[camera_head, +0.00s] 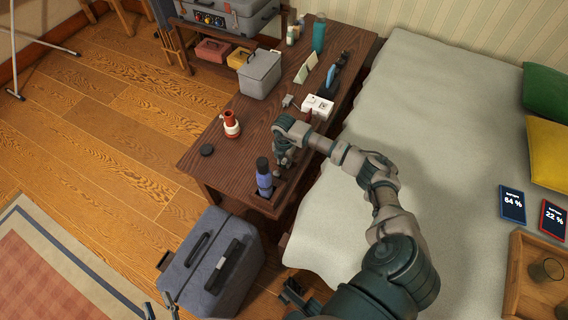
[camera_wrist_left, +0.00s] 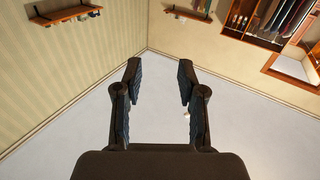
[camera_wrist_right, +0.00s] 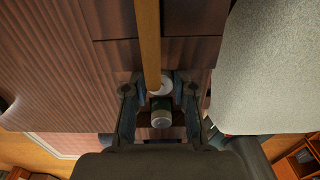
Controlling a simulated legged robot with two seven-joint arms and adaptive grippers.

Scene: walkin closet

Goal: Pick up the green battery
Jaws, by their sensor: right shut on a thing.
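In the right wrist view, a small dark green cylinder with a pale end, which looks like the green battery (camera_wrist_right: 161,105), sits between the fingers of my right gripper (camera_wrist_right: 160,98). My right gripper is shut on it. In the head view, this gripper (camera_head: 283,158) points down over the near part of the dark wooden table (camera_head: 232,172), and the battery is too small or hidden to make out. My left gripper (camera_wrist_left: 158,85) is open and empty in the left wrist view. Its fingertips (camera_head: 161,309) show at the bottom edge of the head view.
A blue bottle (camera_head: 264,179) stands near my right gripper. A red and white item (camera_head: 231,125), a black disc (camera_head: 206,150), a grey box (camera_head: 260,76) and a white device (camera_head: 317,107) are on the table. A grey case (camera_head: 196,272) stands in front, the bed (camera_head: 440,110) at right.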

